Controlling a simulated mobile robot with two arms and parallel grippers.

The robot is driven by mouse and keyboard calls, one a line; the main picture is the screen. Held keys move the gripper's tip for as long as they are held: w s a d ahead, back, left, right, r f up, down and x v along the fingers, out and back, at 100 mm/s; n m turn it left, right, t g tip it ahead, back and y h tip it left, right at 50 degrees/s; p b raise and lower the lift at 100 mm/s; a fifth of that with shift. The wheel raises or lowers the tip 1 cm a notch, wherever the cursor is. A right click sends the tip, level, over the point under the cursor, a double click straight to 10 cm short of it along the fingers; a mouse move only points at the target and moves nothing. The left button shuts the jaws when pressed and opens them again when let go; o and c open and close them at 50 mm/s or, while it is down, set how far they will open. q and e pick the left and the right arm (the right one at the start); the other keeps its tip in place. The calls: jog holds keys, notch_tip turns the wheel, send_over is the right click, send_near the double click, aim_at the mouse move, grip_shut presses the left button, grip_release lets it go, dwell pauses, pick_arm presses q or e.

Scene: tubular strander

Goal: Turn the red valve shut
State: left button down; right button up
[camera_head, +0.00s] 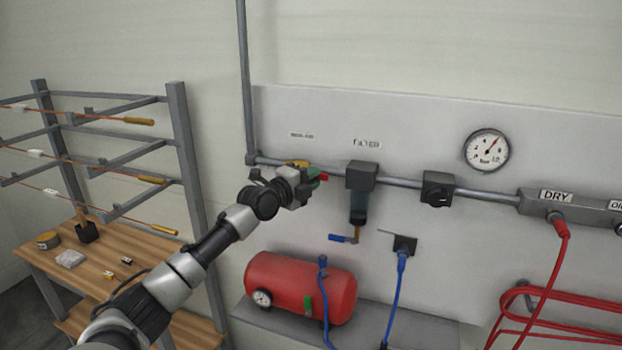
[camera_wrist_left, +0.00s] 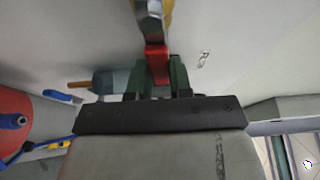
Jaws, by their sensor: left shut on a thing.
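The red valve handle (camera_head: 323,177) shows as a small red tip beside my left gripper (camera_head: 308,187) in the head view. The brass valve body (camera_head: 297,163) sits on the grey pipe just behind the gripper, partly hidden by it. In the left wrist view the red handle (camera_wrist_left: 156,62) runs down between the green finger pads of my left gripper (camera_wrist_left: 160,78), which is shut on it. Brass (camera_wrist_left: 141,5) shows at the top edge there. The handle's exact angle to the pipe is hard to tell. My right gripper is not in view.
A filter unit (camera_head: 360,178) with a blue-handled drain (camera_head: 343,238) hangs right of the gripper. A black knob (camera_head: 437,190), a pressure gauge (camera_head: 487,150) and a DRY manifold (camera_head: 556,207) follow along the wall. A red tank (camera_head: 300,287) stands below. A rack (camera_head: 183,150) is at left.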

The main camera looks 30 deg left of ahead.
pick_arm(q)
jog(key=a+r+n+t+y+b, duration=0.2)
jog(key=n+y, duration=0.2)
jog(key=n, duration=0.7)
jog(key=s+a+r+n+t+y+b, duration=0.1)
jog(key=a+r+n+t+y+b, duration=0.1)
jog(key=n, duration=0.9)
jog(key=shift+s+a+r+y+b, duration=0.15)
jog(key=shift+a+r+y+b, duration=0.2)
jog(key=shift+a+r+y, duration=0.5)
jog(key=shift+d+f+n+y, duration=0.1)
jog(key=shift+n+y, duration=0.15)
jog(key=shift+n, duration=0.15)
jog(key=c, duration=1)
grip_release()
